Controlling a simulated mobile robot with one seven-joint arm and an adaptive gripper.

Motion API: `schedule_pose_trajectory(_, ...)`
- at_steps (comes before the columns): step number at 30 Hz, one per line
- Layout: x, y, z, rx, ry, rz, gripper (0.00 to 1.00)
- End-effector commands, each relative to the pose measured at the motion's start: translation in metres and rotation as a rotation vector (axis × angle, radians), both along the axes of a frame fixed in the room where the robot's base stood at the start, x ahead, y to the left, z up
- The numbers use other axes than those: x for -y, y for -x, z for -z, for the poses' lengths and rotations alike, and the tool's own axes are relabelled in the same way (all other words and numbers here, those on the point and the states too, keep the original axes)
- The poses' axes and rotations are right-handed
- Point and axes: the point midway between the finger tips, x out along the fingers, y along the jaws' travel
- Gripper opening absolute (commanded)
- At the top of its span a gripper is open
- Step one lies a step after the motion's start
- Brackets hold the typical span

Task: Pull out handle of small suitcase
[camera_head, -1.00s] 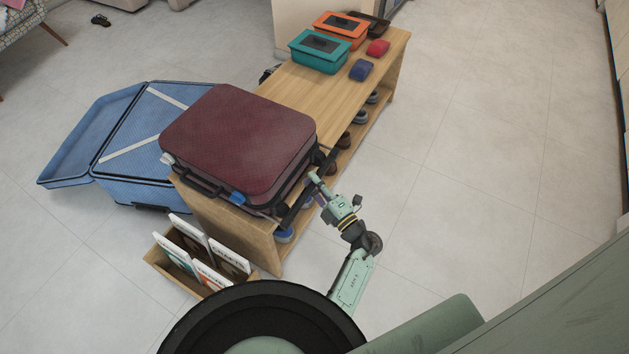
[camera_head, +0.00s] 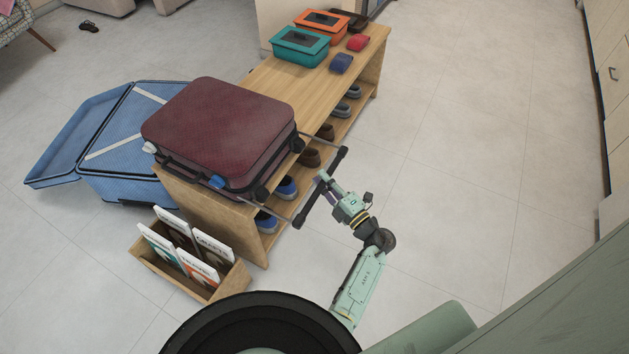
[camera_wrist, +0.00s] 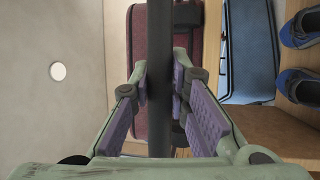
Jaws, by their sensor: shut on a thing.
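The small maroon suitcase (camera_head: 218,135) lies flat on the near end of the wooden shoe bench. Its black pull handle (camera_head: 321,188) stands out from the suitcase's right end on two thin metal rods, with a clear gap between the bar and the case. My gripper (camera_head: 324,187) is at the middle of the handle bar. In the wrist view the dark handle bar (camera_wrist: 159,90) runs between the purple pads of my gripper (camera_wrist: 159,82), which are shut on it. The maroon suitcase (camera_wrist: 138,50) shows behind the bar there.
The wooden bench (camera_head: 268,90) holds teal (camera_head: 300,46) and orange (camera_head: 322,23) boxes on top and shoes below. An open blue suitcase (camera_head: 115,140) lies on the floor at left. A book crate (camera_head: 190,262) stands in front. The floor at right is clear.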

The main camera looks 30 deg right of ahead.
Motion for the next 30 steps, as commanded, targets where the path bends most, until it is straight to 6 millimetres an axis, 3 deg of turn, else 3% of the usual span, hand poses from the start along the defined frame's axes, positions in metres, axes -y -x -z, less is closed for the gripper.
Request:
schedule_pose_trajectory(9, 0.047, 0.064, 0.002, 0.003, 0.003, 0.001, 0.00)
schedule_pose_trajectory(15, 0.068, 0.094, 0.002, 0.002, 0.002, -0.003, 0.00)
schedule_pose_trajectory(21, 0.078, 0.108, 0.000, 0.002, 0.002, -0.003, 0.00)
schedule_pose_trajectory(30, 0.081, 0.113, 0.000, 0.001, 0.000, -0.001, 0.00)
